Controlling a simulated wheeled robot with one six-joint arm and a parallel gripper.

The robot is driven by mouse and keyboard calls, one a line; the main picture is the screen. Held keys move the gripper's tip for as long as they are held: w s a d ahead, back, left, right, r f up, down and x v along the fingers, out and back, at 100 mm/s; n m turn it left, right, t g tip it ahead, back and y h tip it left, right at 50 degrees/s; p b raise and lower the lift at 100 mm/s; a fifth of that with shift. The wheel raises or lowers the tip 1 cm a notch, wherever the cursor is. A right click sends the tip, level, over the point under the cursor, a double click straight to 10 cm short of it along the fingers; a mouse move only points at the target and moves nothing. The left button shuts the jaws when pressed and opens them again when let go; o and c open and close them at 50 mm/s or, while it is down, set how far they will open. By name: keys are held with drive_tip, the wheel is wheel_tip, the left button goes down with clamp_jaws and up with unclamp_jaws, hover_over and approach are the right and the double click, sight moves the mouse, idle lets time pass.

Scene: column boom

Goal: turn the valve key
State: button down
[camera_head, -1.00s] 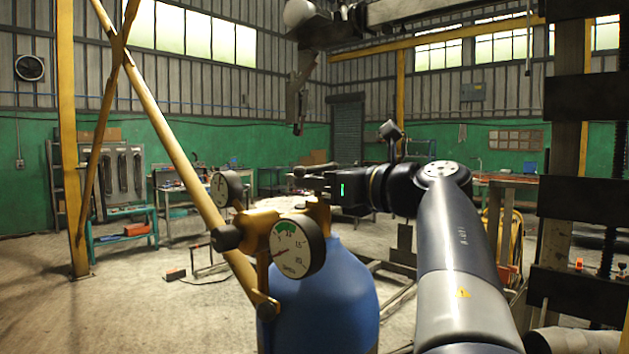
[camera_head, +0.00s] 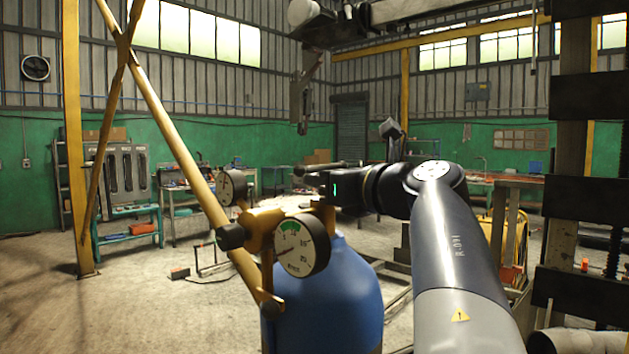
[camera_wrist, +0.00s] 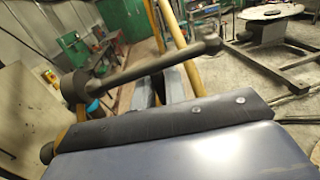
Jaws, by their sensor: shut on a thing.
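The valve key shows in the wrist view as a dark bar (camera_wrist: 165,62) with a rounded end, running slantwise across the picture. In the head view it is a small dark bar (camera_head: 309,169) above the regulator of the blue gas cylinder (camera_head: 335,300). My gripper (camera_head: 313,182) reaches it from the right and is shut on it. In the wrist view my gripper's fingers (camera_wrist: 158,90) meet the bar around its middle; their tips are partly hidden behind it. The brass regulator (camera_head: 262,232) carries a front gauge (camera_head: 301,245) and a second gauge (camera_head: 232,187).
A slanted yellow brace (camera_head: 165,120) passes close behind the regulator. A dark rack (camera_head: 570,200) stands close on the right. A teal bench (camera_head: 127,222) and other tables stand farther back. The floor (camera_head: 130,310) on the left is mostly open.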

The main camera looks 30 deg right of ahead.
drive_tip(key=shift+m+h, duration=0.3)
drive_tip(key=shift+h, duration=0.2)
drive_tip(key=c, duration=1.6)
unclamp_jaws()
drive_tip(key=shift+o, duration=0.2)
drive_tip(key=shift+s, duration=0.15)
drive_tip(key=s+d+b, duration=0.1)
drive_tip(key=s+b, duration=0.1)
drive_tip(key=s, duration=0.8)
drive_tip(key=shift+s+d, duration=0.25)
drive_tip(key=shift+d, duration=0.05)
drive_tip(key=shift+w, duration=0.1)
drive_tip(key=shift+w+a+p, duration=0.25)
drive_tip(key=shift+w+p, duration=0.1)
drive_tip(key=shift+w, duration=1.4)
drive_tip(key=shift+w+a+p, duration=0.3)
drive_tip(key=shift+w+p, duration=0.05)
drive_tip(key=shift+w, duration=1.45)
drive_tip(key=shift+w+a+p, duration=0.25)
drive_tip(key=shift+w+p, duration=0.1)
drive_tip(key=shift+w, duration=1.4)
